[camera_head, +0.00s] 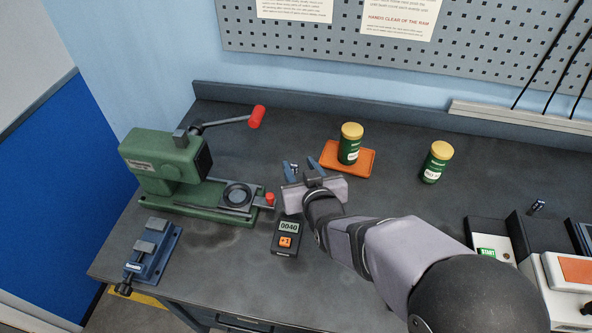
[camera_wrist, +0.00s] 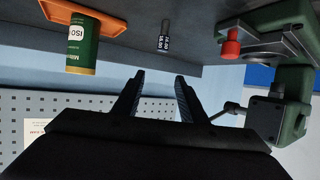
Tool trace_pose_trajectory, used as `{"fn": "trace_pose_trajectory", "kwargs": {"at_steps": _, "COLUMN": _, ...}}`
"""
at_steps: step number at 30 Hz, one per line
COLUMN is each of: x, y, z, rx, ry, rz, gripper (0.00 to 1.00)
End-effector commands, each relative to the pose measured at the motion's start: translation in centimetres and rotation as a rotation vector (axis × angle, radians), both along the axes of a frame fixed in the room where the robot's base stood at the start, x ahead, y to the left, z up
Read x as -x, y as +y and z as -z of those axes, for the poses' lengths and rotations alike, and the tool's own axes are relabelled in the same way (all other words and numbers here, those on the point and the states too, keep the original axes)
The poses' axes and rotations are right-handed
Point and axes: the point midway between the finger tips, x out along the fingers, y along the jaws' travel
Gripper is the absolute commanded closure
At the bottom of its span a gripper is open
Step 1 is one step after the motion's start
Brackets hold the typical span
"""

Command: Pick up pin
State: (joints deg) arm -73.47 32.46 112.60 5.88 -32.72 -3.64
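A small silver pin (camera_head: 294,169) shows between the blue-tipped fingers of my gripper (camera_head: 302,168), close to the left finger, in the head view.
A green press (camera_head: 165,165) with a red-knobbed lever stands left of my gripper. A green jar (camera_head: 349,147) sits on an orange tray (camera_head: 369,162) close to its right. Another jar (camera_head: 436,163) stands farther right. A counter (camera_head: 286,236) and a blue vise (camera_head: 153,252) lie nearer.

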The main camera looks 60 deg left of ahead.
Motion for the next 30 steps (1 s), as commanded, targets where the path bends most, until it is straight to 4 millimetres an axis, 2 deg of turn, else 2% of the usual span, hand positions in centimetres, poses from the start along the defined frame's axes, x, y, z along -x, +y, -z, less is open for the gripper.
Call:
{"fn": "trace_pose_trajectory", "kwargs": {"at_steps": 3, "x": -0.1, "y": -0.1, "z": 2.4, "rx": 0.004, "ry": 0.001, "rz": 0.001, "gripper": 0.62}}
{"fn": "trace_pose_trajectory", "kwargs": {"at_steps": 9, "x": -0.1, "y": -0.1, "z": 4.6, "rx": 0.001, "ry": 0.0, "rz": 0.002, "gripper": 0.62}}
{"fn": "trace_pose_trajectory", "kwargs": {"at_steps": 16, "x": -0.2, "y": 0.1, "z": 5.0, "rx": -0.001, "ry": 0.0, "rz": 0.002, "gripper": 0.62}}
{"fn": "trace_pose_trajectory", "kwargs": {"at_steps": 24, "x": -0.7, "y": 1.5, "z": 5.6, "rx": 0.002, "ry": 0.001, "rz": 0.002, "gripper": 0.62}}
{"fn": "trace_pose_trajectory", "kwargs": {"at_steps": 30, "x": -0.9, "y": 1.8, "z": 5.8, "rx": 0.001, "ry": 0.0, "rz": 0.002, "gripper": 0.62}}
